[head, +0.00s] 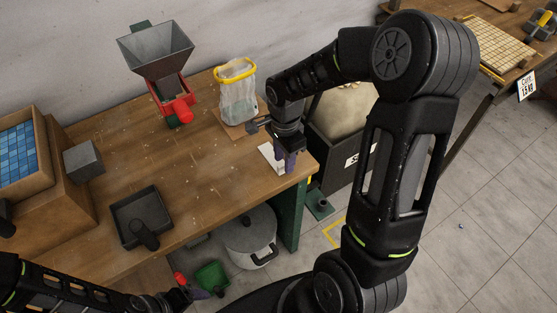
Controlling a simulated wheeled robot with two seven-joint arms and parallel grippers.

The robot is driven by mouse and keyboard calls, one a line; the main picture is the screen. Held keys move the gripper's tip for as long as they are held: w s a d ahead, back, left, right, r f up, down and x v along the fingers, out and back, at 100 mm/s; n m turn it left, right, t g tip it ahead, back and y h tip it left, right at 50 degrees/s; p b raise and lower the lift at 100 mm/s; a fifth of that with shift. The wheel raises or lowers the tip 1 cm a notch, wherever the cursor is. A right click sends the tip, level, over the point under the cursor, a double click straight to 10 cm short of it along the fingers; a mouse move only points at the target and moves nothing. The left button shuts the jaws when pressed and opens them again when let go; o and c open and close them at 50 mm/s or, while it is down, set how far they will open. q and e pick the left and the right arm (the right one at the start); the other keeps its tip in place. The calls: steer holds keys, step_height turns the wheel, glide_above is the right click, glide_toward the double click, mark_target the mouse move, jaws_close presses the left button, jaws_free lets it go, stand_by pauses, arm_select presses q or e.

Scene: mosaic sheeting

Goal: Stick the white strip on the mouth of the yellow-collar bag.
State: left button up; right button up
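The yellow-collar bag (238,98) is clear and stands upright on a small brown board at the back right of the table. Its yellow collar (235,70) rings the mouth, and something bluish shows low inside. A flat white piece (270,156), which looks like the white strip or its backing, lies at the table's right front edge. My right gripper (288,160) points down over the right end of this white piece; its purple fingers partly cover it. I cannot tell whether they touch or grip it. My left gripper (203,293) is low in front of the table, small and unclear.
A grey hopper (155,50) on a red stand is left of the bag. A black tray (141,216), a grey block (83,160) and a wooden box of blue tiles (43,145) are further left. A dark bin (340,150) stands beyond the table's right end. The table's middle is clear.

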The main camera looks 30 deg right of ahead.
steer(key=shift+f, duration=0.6)
steer(key=shift+c, duration=0.4)
jaws_close()
stand_by(0.9)
